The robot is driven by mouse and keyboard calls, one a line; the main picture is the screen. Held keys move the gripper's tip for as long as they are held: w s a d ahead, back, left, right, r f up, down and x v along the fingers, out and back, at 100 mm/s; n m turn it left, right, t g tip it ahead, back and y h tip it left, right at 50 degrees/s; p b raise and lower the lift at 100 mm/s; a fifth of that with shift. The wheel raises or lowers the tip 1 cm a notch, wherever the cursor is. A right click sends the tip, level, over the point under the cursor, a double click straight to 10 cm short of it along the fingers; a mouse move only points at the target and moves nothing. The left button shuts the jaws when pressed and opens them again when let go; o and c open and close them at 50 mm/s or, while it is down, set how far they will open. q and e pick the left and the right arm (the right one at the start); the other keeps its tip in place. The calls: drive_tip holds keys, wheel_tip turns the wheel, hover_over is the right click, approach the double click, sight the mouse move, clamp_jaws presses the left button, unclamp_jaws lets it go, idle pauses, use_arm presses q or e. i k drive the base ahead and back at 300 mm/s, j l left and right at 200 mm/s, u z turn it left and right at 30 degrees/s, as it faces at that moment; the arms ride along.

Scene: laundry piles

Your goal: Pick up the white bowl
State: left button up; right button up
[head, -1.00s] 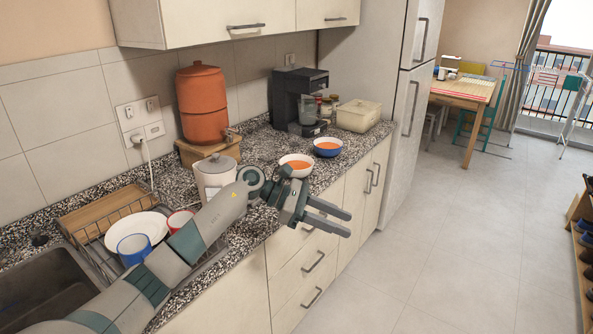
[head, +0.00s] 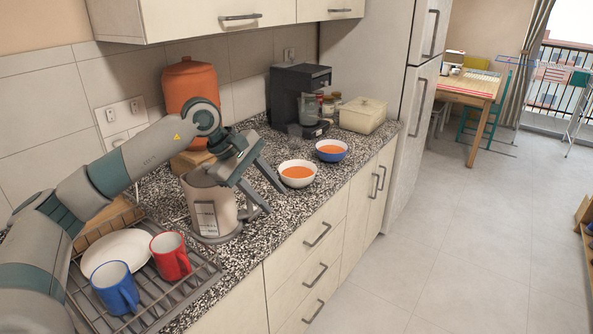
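The white bowl (head: 297,181) stands upright on the speckled counter, with orange contents inside. A blue bowl (head: 331,155) with similar orange contents stands just behind it to the right. My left gripper (head: 276,194) is above the counter, a short way left of the white bowl. Its two fingers are spread apart and point right and down, with nothing between them. The fingers appear apart from the bowl. My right gripper is not in the view.
A dish rack (head: 195,286) holds a plate, a red mug (head: 170,256) and a blue mug (head: 115,288). A coffee machine (head: 290,97) and a cream box (head: 362,116) stand behind the bowls.

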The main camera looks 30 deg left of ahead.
sight(296, 173)
drive_tip(key=i+j, duration=0.8)
